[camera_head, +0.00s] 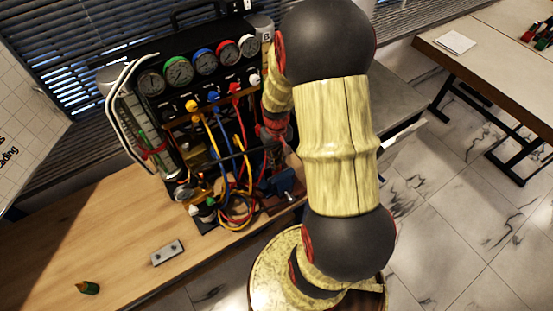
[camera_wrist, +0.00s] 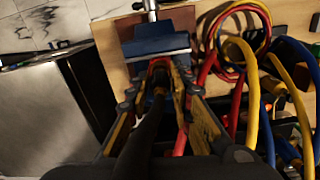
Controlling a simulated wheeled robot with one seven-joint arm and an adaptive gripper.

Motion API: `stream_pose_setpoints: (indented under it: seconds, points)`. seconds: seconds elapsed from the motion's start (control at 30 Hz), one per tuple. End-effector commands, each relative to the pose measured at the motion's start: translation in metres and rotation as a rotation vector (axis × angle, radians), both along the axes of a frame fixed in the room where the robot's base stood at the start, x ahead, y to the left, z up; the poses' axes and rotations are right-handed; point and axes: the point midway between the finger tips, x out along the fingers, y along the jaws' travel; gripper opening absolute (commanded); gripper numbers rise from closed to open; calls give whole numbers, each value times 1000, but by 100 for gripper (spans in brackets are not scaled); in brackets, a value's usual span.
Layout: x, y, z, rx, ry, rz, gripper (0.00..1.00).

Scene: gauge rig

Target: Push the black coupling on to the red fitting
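In the wrist view, my gripper (camera_wrist: 162,82) points towards a blue vise-like block. Its fingers close in on the end of a black hose, where the black coupling (camera_wrist: 158,92) appears to sit between the fingertips. The hose runs back towards the camera. A small red part shows just beyond the fingertips, but I cannot tell whether it touches the coupling. In the head view, a red fitting (camera_head: 235,88) is on the panel below the gauges, with a red hose at it. My arm hides part of the rig, and my gripper is hard to make out there.
The blue block (camera_wrist: 155,46) stands close ahead of the fingertips. Red, yellow and blue hoses (camera_wrist: 252,75) loop to the right. A metal box (camera_wrist: 38,120) is at left. In the head view, a grey block (camera_head: 167,252) lies on the wooden bench (camera_head: 120,225), which is mostly clear in front.

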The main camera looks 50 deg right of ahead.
Motion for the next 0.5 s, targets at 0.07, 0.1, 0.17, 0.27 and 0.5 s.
stream_pose_setpoints:
  seconds: [0.07, 0.1, 0.17, 0.27, 0.5]
  points:
    - [0, 0, 0, 0, 0, 0, 28]
    - [0, 0, 0, 0, 0, 0, 29]
    - [0, 0, 0, 0, 0, 0, 29]
    - [0, 0, 0, 0, 0, 0, 29]
    - [0, 0, 0, 0, 0, 0, 41]
